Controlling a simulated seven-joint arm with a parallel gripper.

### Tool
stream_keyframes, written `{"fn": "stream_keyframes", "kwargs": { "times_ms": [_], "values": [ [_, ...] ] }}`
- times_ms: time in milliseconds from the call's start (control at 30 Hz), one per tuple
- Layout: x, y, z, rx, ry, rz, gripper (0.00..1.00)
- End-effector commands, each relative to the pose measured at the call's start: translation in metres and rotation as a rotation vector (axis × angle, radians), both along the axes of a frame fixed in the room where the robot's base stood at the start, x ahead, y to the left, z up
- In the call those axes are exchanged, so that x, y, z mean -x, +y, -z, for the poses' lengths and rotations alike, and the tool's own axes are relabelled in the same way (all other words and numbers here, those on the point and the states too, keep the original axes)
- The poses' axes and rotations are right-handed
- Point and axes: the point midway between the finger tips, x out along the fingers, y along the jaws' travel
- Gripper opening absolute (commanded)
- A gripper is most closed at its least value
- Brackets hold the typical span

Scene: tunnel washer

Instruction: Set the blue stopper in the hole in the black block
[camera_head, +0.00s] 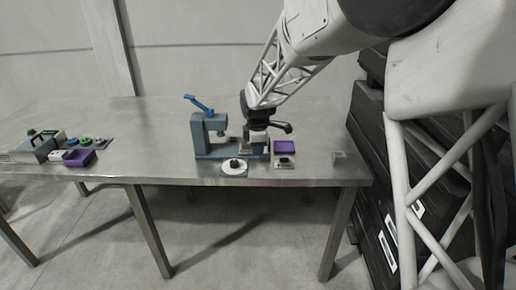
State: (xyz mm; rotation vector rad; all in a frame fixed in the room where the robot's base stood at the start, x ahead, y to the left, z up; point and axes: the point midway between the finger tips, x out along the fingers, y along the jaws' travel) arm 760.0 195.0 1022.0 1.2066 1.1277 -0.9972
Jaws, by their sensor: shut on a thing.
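My gripper (257,149) hangs over the right part of the table, just right of a blue-grey press. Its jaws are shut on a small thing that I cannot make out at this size. I cannot pick out the blue stopper with certainty. A small black block (284,161) sits on a pale plate in front of a purple tray, a little right of and nearer than my gripper. Its hole is too small to see. A dark round piece (234,164) sits on a white disc left of it.
The blue-grey press (200,135) with a blue lever stands close left of my gripper. The purple tray (284,147) is close right. A clear small block (340,156) lies near the table's right end. Several small parts and another purple tray (79,158) lie far left. The table's middle-left is bare.

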Motion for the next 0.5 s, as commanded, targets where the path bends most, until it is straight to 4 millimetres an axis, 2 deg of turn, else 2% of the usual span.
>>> {"fn": "stream_keyframes", "kwargs": {
  "times_ms": [267,500],
  "values": [
    [-0.040,0.011,-0.005,0.040,0.040,-0.005,0.05],
    [-0.084,0.023,-0.010,0.094,0.089,-0.005,0.05]
  ]
}}
